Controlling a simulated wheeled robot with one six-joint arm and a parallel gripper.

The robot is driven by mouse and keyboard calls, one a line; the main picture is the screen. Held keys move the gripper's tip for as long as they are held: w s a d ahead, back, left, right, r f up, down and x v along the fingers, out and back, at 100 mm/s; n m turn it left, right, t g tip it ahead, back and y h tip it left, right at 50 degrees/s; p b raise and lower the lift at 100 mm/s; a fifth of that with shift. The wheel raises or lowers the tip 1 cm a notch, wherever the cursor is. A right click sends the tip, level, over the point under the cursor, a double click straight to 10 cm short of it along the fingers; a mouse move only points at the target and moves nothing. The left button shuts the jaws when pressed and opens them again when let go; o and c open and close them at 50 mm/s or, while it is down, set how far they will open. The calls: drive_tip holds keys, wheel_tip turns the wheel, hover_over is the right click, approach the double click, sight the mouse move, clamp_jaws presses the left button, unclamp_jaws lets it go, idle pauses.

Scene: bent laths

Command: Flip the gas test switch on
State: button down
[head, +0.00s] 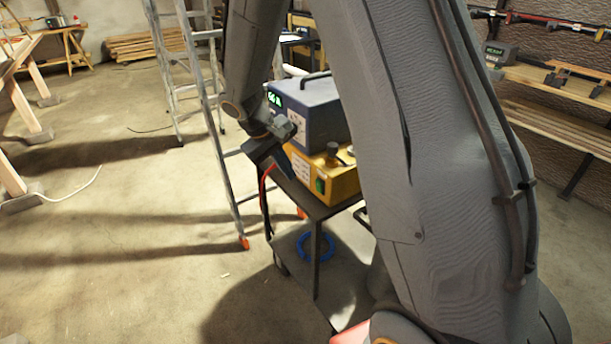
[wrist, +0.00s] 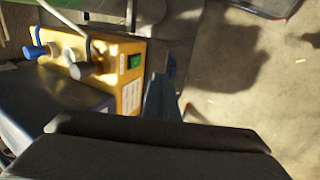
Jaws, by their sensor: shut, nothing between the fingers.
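A yellow box (head: 332,177) stands on the dark cart, with a green switch (head: 320,185) on its front face; I cannot tell which way the switch is set. My gripper (head: 268,152) is shut and empty. It is left of the yellow box in the head view, apart from the switch.
A blue-grey unit (head: 312,105) with a green display stands behind the yellow box. A stepladder (head: 202,95) stands close on the left. A blue ring (head: 316,247) lies on the cart's lower shelf (head: 345,270). The floor at left is mostly clear.

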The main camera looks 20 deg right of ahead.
sight(319, 186)
drive_tip(key=shift+w+d+f, duration=0.15)
drive_tip(key=shift+w, duration=0.65)
drive_tip(key=shift+d, duration=0.1)
drive_tip(key=w+d+f+p, duration=0.1)
drive_tip(key=d+f+p, duration=0.3)
drive_tip(key=d+f, duration=0.4)
drive_tip(key=shift+w+f, duration=0.25)
drive_tip(key=shift+w, duration=0.05)
